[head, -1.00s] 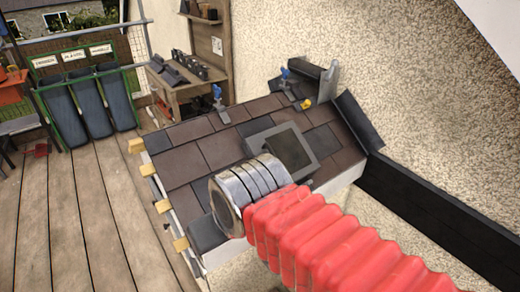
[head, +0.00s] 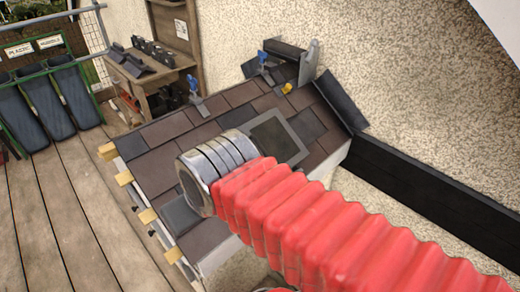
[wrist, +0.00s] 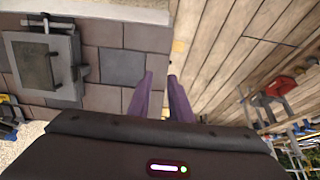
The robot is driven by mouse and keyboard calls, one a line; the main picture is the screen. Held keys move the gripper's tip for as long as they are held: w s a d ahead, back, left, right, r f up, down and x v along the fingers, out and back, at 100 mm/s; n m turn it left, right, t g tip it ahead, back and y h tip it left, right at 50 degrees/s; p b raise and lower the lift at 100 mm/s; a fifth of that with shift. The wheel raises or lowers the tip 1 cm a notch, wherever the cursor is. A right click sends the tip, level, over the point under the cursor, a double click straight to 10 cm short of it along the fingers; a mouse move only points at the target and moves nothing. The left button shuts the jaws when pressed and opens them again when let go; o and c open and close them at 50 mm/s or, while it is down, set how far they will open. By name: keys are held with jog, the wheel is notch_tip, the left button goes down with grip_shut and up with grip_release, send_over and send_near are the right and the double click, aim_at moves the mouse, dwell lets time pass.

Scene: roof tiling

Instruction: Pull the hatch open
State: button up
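The hatch (head: 276,139) is a grey-framed square with a dark pane, set in the tiled roof (head: 165,168). It looks shut in the head view. In the wrist view the hatch (wrist: 36,68) is at the upper left, with a small pale piece at its top edge. My gripper (wrist: 161,80) shows two purple fingers with a narrow gap between them and nothing held. The fingers are to the right of the hatch, apart from it, over the roof's edge by the deck. In the head view my arm hides the gripper and some lower tiles.
A rough pale wall (head: 420,90) and a dark beam (head: 430,190) bound the roof on the right. Blue clamps (head: 198,105) stand along its top edge. Wooden battens (head: 125,179) stick out on the left. A wooden bench (head: 150,80) stands behind; the plank deck (head: 60,220) has free room.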

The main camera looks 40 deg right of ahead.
jog(key=n+t+y, duration=0.3)
jog(key=n+t, duration=0.9)
jog(key=n, duration=2.4)
send_near(265, 152)
jog(key=s, duration=0.2)
jog(key=shift+s+d, duration=0.2)
jog(key=shift+w, duration=0.1)
jog(key=shift+w+a, duration=0.35)
jog(key=shift+w, duration=1.9)
jog(key=shift+w+a, duration=0.3)
jog(key=shift+w, duration=1.95)
jog(key=shift+w+a, duration=0.35)
jog(key=shift+w, duration=1.9)
